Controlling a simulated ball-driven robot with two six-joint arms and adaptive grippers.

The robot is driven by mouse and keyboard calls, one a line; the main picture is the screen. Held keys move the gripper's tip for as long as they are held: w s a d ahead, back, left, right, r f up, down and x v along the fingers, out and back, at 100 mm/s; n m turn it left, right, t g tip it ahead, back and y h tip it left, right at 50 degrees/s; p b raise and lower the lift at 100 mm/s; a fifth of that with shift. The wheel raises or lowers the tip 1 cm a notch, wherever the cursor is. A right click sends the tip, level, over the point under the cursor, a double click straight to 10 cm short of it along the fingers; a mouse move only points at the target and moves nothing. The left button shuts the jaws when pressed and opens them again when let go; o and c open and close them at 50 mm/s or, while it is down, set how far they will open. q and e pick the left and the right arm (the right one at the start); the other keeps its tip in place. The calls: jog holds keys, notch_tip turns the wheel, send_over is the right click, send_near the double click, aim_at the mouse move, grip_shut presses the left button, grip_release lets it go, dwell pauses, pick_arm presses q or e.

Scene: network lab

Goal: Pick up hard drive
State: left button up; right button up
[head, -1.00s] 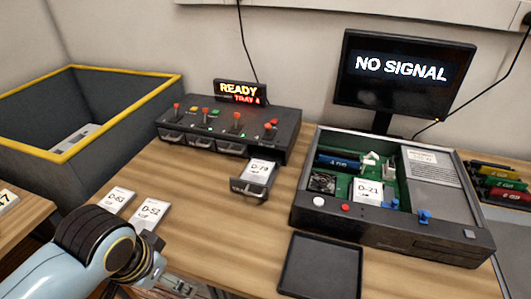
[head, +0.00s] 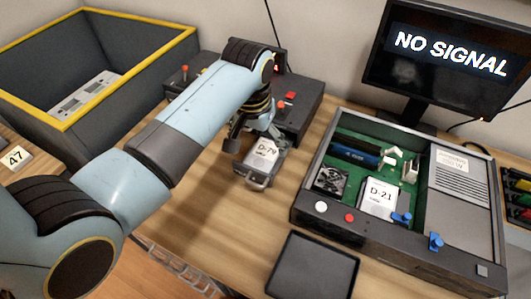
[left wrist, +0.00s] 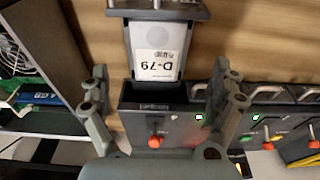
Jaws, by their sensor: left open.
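A hard drive labelled D-79 (head: 261,158) lies in the pulled-out drawer (head: 254,180) of the dark tray unit (head: 300,120). It also shows in the left wrist view (left wrist: 156,62). My left gripper (head: 259,137) is over the back of this drawer, its fingers open on either side; in the left wrist view its fingers (left wrist: 160,92) are spread wide with nothing between them, nearer the unit's front than the label. Another drive, D-21 (head: 380,198), sits in the open computer case (head: 340,214). My right gripper is out of view.
A grey bin with a yellow rim (head: 110,83) stands at the left. A black tray (head: 313,265) lies in front of the case. A monitor (head: 440,60) reads NO SIGNAL. My left arm covers much of the tray unit and the left table.

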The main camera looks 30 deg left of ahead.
aim_at(264, 154)
pick_arm(q)
jog(key=shift+w+f, duration=0.2)
jog(key=shift+f, duration=0.2)
jog(key=shift+w+f, duration=0.15)
jog(key=shift+f, duration=0.2)
jog(key=f, duration=0.1)
jog(key=w+f, duration=0.1)
jog(key=f, duration=0.1)
jog(key=shift+d+f, duration=0.15)
jog(key=shift+f, duration=0.4)
jog(key=shift+c, duration=1.4)
jog(key=c, duration=1.2)
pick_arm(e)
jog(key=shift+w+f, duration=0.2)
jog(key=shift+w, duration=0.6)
